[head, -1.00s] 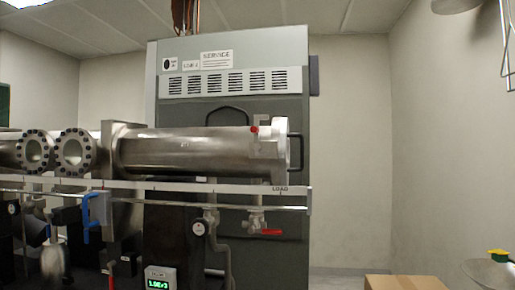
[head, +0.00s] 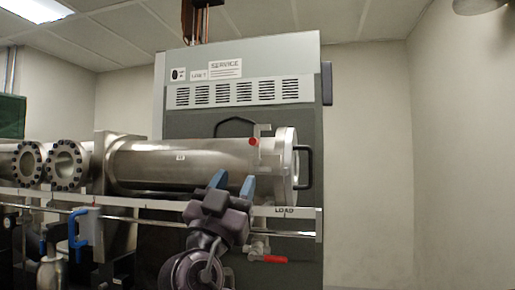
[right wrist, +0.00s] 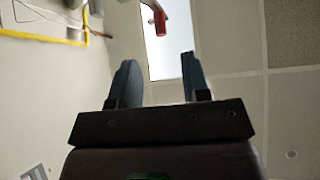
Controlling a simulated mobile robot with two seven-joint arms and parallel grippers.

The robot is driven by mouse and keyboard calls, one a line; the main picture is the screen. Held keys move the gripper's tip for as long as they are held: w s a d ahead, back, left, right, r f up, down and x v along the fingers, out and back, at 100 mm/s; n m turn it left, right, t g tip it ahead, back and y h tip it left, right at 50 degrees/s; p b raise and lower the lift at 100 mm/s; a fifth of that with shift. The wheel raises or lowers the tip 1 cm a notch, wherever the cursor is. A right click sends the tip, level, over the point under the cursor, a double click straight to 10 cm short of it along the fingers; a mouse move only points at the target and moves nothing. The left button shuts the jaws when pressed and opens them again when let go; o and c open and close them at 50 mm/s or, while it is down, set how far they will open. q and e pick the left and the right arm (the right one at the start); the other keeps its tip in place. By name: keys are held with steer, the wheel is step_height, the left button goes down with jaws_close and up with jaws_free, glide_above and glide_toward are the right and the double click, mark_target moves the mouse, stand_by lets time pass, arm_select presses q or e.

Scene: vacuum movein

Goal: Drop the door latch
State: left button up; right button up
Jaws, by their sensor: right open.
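The door latch shows as a red knob (head: 254,141) on a small grey bracket at the top of the steel chamber's right end, by the round door (head: 289,160). My left gripper is not in view.
The door's black handle (head: 305,167) sticks out at the right. A rail marked LOAD (head: 285,211) runs below the chamber, with a red-handled valve (head: 268,259) under it. A grey service cabinet (head: 240,120) stands behind. Space right of the door is free.

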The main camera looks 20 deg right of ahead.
mark_target(254, 142)
steer(key=shift+h, duration=0.3)
steer(key=p+x, duration=0.1)
steer(key=x, duration=0.4)
steer(key=p+x, duration=0.1)
steer(key=x, duration=0.4)
steer(key=shift+s+r+p, duration=0.2)
steer(key=shift+p, duration=0.1)
steer(key=shift+w+d+r, duration=0.2)
steer(key=shift+w, duration=0.05)
steer(key=shift+c, duration=0.4)
jaws_close()
